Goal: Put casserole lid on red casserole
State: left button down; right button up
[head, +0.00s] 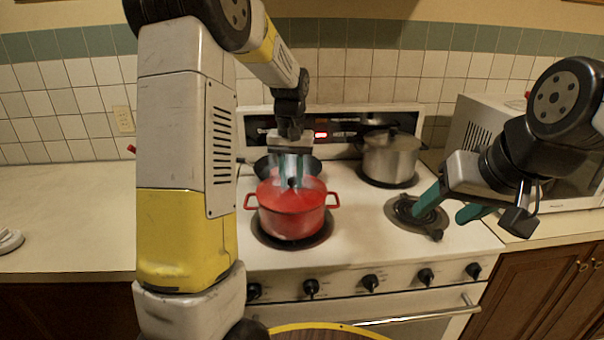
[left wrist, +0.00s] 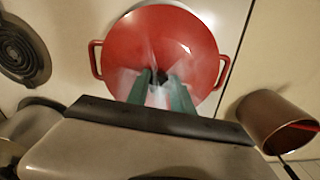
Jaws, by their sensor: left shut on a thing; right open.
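The red casserole (head: 290,217) stands on the front left burner, its two side handles showing; it also shows in the left wrist view (left wrist: 97,62). I cannot tell whether the lid touches the rim all round. My right gripper (head: 438,214) is open and empty above the front right burner.
A dark pan (head: 262,168) sits behind the casserole. A lidded steel pot (head: 391,160) stands on the back right burner. A microwave (head: 470,125) is at the right. In the left wrist view, a brownish cylindrical container (left wrist: 262,122) is near the right edge. The left counter is mostly clear.

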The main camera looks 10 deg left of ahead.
pick_arm(q)
jog(key=shift+f, duration=0.25)
jog(key=c, duration=1)
grip_release()
jog(key=shift+s+f, duration=0.1)
jog(key=shift+c, duration=0.2)
notch_tip(320, 180, up, 7)
jog(key=shift+r, duration=0.55)
